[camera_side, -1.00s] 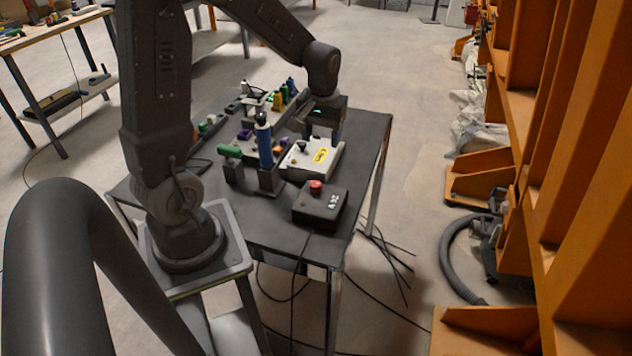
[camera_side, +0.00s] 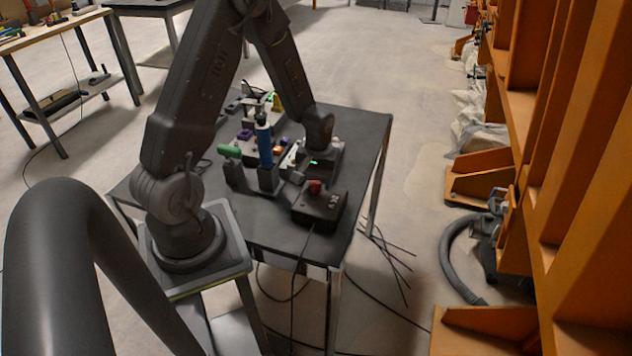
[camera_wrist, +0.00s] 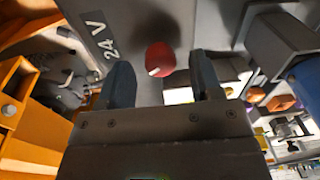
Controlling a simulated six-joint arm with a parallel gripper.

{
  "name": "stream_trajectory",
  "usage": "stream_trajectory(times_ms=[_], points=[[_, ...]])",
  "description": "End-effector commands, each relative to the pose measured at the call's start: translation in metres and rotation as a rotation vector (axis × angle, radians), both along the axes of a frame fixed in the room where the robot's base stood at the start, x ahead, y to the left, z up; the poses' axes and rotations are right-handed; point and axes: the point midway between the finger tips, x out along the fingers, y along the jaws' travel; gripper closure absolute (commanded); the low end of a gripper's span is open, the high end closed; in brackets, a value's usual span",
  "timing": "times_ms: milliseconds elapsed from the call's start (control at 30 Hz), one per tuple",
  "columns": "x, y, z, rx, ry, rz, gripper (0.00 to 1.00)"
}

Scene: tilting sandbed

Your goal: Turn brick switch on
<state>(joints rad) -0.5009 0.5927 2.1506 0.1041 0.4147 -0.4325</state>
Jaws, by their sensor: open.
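The brick switch is a dark box (camera_side: 318,208) at the table's front right corner, with a red knob (camera_side: 314,187) on top. In the wrist view the grey box face (camera_wrist: 203,22) carries a "24 V" label, and the red knob (camera_wrist: 160,57) shows a pale mark at its lower edge. My gripper (camera_wrist: 161,68) is open and empty, its fingers apart to either side of the knob in that view. In the side view my gripper (camera_side: 316,174) is just behind and above the knob. I cannot tell whether a finger touches it or how far it is turned.
A blue cylinder (camera_side: 264,143) stands upright in a dark holder left of the switch, beside a green handle (camera_side: 229,151). A pale box (camera_side: 291,157) behind is mostly hidden by my arm. An orange rack (camera_side: 560,200) stands right of the table.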

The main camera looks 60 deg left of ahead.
Motion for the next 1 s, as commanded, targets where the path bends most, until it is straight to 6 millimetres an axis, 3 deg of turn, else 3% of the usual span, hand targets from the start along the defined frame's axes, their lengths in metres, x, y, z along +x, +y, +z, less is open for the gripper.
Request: stream_trajectory(times_ms=[167,433,933,1000], points=[[-0.0004,0.0004,-0.0106,0.000,0.000,0.000,0.41],[-0.0003,0.0004,-0.0113,0.000,-0.001,0.001,0.41],[-0.0004,0.0003,-0.0110,0.001,-0.001,0.000,0.89],[-0.0004,0.0003,-0.0110,0.001,-0.001,0.000,0.90]])
